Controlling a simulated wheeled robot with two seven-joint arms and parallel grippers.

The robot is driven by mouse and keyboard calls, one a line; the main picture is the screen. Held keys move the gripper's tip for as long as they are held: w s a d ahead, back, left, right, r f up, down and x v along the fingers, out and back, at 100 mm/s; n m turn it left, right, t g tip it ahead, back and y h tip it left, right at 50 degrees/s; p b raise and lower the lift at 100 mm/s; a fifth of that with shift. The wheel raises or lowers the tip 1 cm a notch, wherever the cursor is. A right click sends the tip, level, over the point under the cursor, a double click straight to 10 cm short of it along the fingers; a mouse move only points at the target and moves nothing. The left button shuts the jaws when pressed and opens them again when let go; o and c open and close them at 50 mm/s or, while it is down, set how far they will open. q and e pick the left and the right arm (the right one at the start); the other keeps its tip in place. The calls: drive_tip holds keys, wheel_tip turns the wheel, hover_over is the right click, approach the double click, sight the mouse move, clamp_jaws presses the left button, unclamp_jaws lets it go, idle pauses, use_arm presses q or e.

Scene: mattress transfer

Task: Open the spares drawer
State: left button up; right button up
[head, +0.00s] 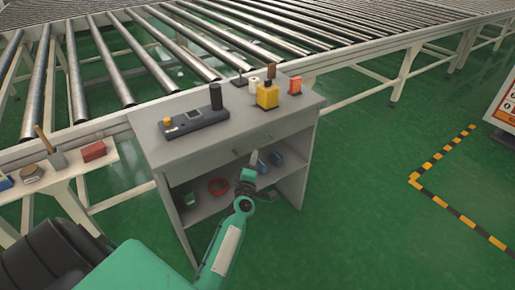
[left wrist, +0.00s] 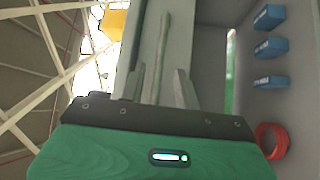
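The grey cabinet (head: 160,137) stands in front of the roller conveyor, with a drawer (head: 205,155) under its top. The drawer front looks flush with the cabinet. In the left wrist view a long bar handle (left wrist: 163,45) runs along the drawer front. My left gripper (head: 252,160) is at the drawer front, just under the top's front edge. In the left wrist view its two fingers (left wrist: 157,88) are apart, and the handle's near end lies between them in the picture. Whether they touch the handle I cannot tell. My right gripper is not in view.
Blue boxes (left wrist: 270,48) and a red ring (left wrist: 272,140) lie on the open shelf below. A small side bench (head: 70,170) stands left.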

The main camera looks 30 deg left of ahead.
sight(258, 146)
use_arm(q)
drive_tip(key=x, duration=0.6)
drive_tip(key=shift+w+a, duration=0.1)
drive_tip(key=shift+w, duration=0.15)
clamp_jaws()
